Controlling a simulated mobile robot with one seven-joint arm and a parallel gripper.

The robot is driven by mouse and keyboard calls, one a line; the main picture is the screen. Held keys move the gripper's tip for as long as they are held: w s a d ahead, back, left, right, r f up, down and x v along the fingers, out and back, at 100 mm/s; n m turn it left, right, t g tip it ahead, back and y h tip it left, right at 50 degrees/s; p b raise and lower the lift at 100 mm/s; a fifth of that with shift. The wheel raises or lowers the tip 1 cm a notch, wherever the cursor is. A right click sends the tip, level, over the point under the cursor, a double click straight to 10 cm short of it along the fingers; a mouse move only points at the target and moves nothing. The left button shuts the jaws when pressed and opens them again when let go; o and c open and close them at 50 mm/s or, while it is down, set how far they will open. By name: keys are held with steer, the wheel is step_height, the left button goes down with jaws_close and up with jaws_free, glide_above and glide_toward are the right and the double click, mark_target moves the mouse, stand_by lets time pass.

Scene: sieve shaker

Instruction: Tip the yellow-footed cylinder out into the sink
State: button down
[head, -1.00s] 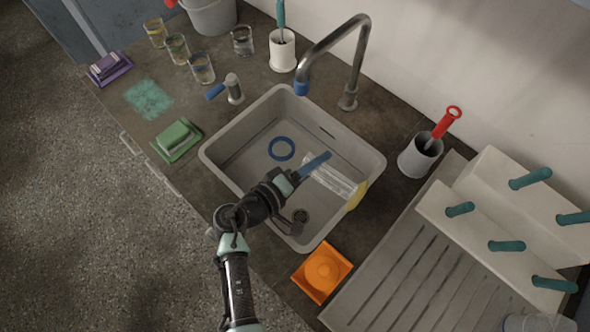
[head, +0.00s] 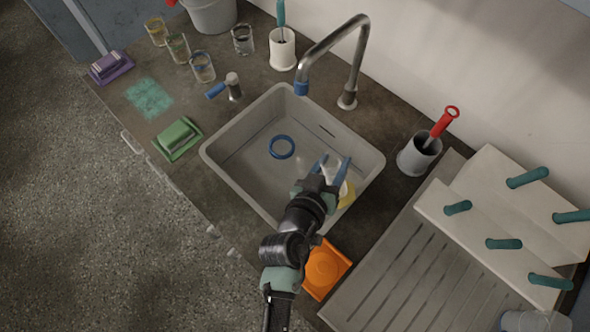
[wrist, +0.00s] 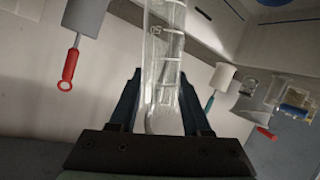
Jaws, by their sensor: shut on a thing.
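The yellow-footed cylinder is clear glass with a yellow foot (head: 347,194). My gripper (head: 333,168) is shut on its glass body and holds it over the right part of the grey sink (head: 235,172). In the wrist view the clear cylinder (wrist: 165,60) stands between both dark fingers, with faint marks on its wall. Its foot does not show there. In the head view my gripper hides part of the glass, so its exact tilt and any contents are hard to tell.
A blue ring (head: 281,147) lies in the sink. The faucet (head: 357,60) arches over the back edge. A grey holder with a red-handled brush (head: 418,155) stands right of the sink, an orange dish (head: 325,269) in front. A draining rack (head: 480,225) is at right.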

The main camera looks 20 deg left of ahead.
steer(key=shift+d+r+m+y+p, duration=0.4)
steer(key=shift+d+r+m+p, duration=0.25)
steer(key=shift+r+p, duration=0.1)
steer(key=shift+s+d+f+m+t+y+p, duration=0.1)
steer(key=shift+d+f+m+t+y+p, duration=0.2)
steer(key=shift+d+f+m+y+p, duration=0.3)
steer(key=shift+r, duration=0.1)
